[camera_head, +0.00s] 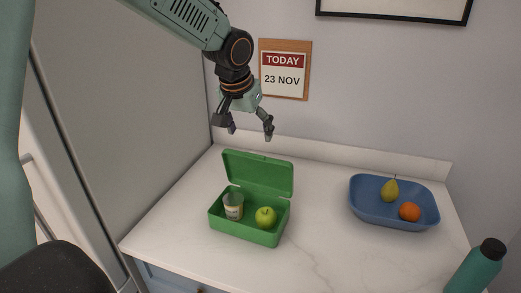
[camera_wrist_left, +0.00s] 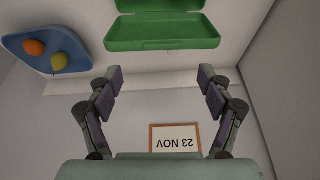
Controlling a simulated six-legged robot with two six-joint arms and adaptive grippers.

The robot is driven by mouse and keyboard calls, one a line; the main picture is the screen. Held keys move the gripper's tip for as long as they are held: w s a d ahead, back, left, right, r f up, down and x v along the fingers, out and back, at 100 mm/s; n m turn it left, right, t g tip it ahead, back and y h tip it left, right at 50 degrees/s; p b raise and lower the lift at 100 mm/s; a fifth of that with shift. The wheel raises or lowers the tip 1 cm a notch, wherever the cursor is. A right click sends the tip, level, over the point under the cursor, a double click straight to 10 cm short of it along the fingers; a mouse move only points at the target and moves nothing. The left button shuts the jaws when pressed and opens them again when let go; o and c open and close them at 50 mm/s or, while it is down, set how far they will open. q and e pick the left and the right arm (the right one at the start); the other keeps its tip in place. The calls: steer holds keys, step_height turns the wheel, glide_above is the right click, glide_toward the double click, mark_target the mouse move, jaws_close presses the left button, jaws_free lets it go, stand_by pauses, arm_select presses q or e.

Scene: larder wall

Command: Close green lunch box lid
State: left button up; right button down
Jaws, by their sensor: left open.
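The green lunch box (camera_head: 246,228) stands on the counter with its lid (camera_head: 258,172) raised upright at the back. Inside are a small jar (camera_head: 234,206) at the left and a green apple (camera_head: 265,217) at the right. My left gripper (camera_head: 250,134) is open and empty, pointing down above and behind the raised lid, apart from it. In the left wrist view the lid (camera_wrist_left: 162,30) shows at the top, beyond my open left fingers (camera_wrist_left: 158,76); the box's contents are hidden there. My right gripper is not in view.
A blue tray (camera_head: 370,212) with a pear (camera_head: 390,190) and an orange (camera_head: 409,212) stands to the right. A teal bottle (camera_head: 474,268) is at the front right. A tall grey panel (camera_head: 120,110) borders the counter's left. A calendar (camera_head: 284,70) hangs behind. The counter between box and tray is clear.

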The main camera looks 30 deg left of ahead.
mark_target(254, 155)
arm_select(q)
steer(key=x, duration=0.6)
steer(key=shift+w+d+f+p, duration=0.1)
steer(key=shift+w+f+p, duration=0.1)
steer(key=shift+f+p, duration=0.1)
steer(key=shift+w+f, duration=0.15)
steer(key=shift+f, duration=0.2)
steer(key=shift+a+f, duration=0.4)
steer(key=shift+a, duration=0.35)
steer(key=shift+d+r, duration=0.1)
steer(key=shift+d, duration=0.25)
steer(key=shift+c, duration=0.3)
steer(key=shift+w+d, duration=0.1)
steer(key=shift+d, duration=0.2)
steer(key=c, duration=0.3)
steer(key=shift+a, duration=0.45)
steer(key=c, duration=0.5)
steer(key=shift+s, duration=0.2)
steer(key=shift+c, duration=0.6)
steer(key=shift+w+d, duration=0.1)
steer(key=shift+d, duration=0.2)
steer(key=c, duration=0.4)
jaws_close()
steer(key=shift+a, duration=0.15)
